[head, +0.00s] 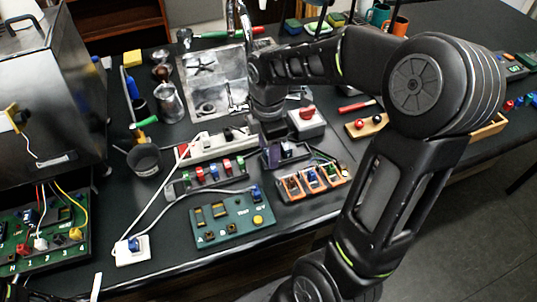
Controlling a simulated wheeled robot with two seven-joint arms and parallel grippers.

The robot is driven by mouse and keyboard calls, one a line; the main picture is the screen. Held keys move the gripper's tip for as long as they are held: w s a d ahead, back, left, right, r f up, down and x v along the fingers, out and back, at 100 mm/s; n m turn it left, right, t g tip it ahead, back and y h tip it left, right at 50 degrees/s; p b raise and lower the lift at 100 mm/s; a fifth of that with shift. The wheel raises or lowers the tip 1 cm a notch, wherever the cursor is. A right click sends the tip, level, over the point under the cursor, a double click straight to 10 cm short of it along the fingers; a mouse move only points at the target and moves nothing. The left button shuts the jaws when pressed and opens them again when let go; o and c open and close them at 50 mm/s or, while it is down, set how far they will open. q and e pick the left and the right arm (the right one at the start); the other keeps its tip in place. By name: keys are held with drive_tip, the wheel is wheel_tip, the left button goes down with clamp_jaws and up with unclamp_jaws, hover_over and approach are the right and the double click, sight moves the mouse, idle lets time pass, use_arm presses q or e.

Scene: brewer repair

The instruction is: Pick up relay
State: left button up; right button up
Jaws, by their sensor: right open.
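My right arm reaches in from the lower right, and my right gripper (270,128) points down over the middle of the bench. It is open, with its fingers mostly hidden by the wrist. Just below it is a dark holder (292,158) with a purple block at its left end, which may be the relay. I cannot tell whether the fingers touch it. An orange-framed rack of small modules (315,180) stands just in front. My left gripper is not in view.
A grey box with a red knob (306,122) stands right of the gripper. A row of coloured fuses (207,176) is to the left. The steel brewer (50,90) fills the far left.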

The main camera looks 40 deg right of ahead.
drive_tip(key=shift+c, duration=0.4)
clamp_jaws()
idle(0.5)
